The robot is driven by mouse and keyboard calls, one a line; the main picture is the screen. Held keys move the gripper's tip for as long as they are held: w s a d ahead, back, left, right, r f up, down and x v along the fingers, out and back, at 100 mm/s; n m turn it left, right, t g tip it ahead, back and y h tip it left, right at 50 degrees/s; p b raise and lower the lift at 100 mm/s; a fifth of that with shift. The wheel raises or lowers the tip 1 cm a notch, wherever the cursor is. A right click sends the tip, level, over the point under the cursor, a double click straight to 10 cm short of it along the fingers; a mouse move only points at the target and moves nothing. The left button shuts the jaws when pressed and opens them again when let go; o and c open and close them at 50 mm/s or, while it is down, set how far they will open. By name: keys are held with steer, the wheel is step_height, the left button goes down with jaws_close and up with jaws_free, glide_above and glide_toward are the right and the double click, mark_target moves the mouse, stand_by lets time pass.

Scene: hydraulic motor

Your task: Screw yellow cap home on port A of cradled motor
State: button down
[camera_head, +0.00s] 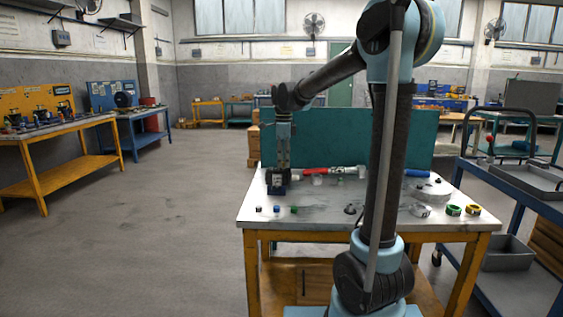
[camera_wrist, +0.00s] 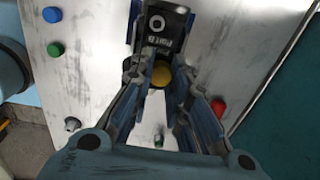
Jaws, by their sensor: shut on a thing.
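The yellow cap (camera_wrist: 161,75) shows between the fingers of my gripper (camera_wrist: 160,84) in the wrist view. My gripper is shut on it, pointing down. The dark motor (camera_wrist: 160,27) lies just beyond the fingertips, with a ringed hole and white lettering on its face. In the head view the dark motor (camera_head: 278,182) stands at the left end of the bench, directly under my gripper (camera_head: 283,168). The cap is hidden in that view. Port A and the cap's threads are hidden, so I cannot tell how deep the cap sits.
On the metal bench (camera_head: 330,208), a blue cap (camera_wrist: 52,15), a green cap (camera_wrist: 55,49) and a metal fitting (camera_wrist: 72,123) lie to one side. A red part (camera_wrist: 218,106) lies opposite. A teal panel (camera_head: 340,142) stands behind the bench; a cart (camera_head: 520,205) is at right.

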steer(key=shift+m, duration=0.9)
steer(key=shift+f, duration=0.1)
steer(key=c, duration=1.7)
jaws_free()
steer(key=shift+r, duration=0.3)
steer(key=shift+r, duration=0.3)
